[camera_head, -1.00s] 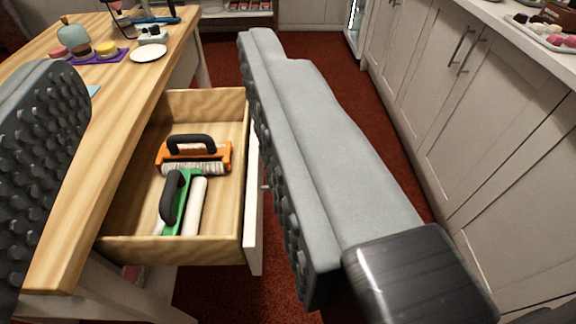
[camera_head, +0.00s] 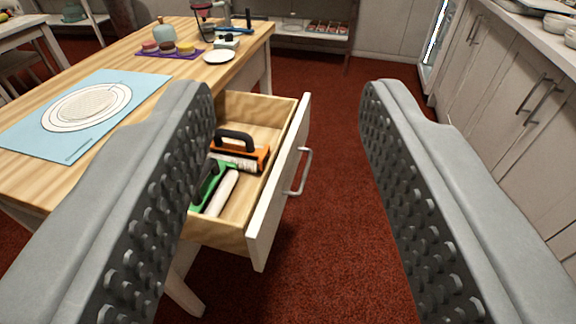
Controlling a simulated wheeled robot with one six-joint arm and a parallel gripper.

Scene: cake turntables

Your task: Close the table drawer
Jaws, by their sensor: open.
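The table drawer (camera_head: 278,196) is pulled out from the right side of the wooden table (camera_head: 122,62). Its white front faces right and carries a metal bar handle (camera_head: 302,171). Inside lie an orange tool with a black handle (camera_head: 258,152) and a green tool with a pale roller (camera_head: 223,192). My gripper (camera_head: 285,95) is open and empty, with one studded finger on each side of the view. The left finger covers part of the table edge and drawer. The right finger is to the right of the drawer front, apart from it over the floor.
A blue mat (camera_head: 82,112) lies on the tabletop. A purple tray with small cakes (camera_head: 170,51) and a white plate (camera_head: 219,57) stand farther back. White cabinets (camera_head: 520,105) line the right side. Red carpet (camera_head: 335,215) is clear right of the drawer.

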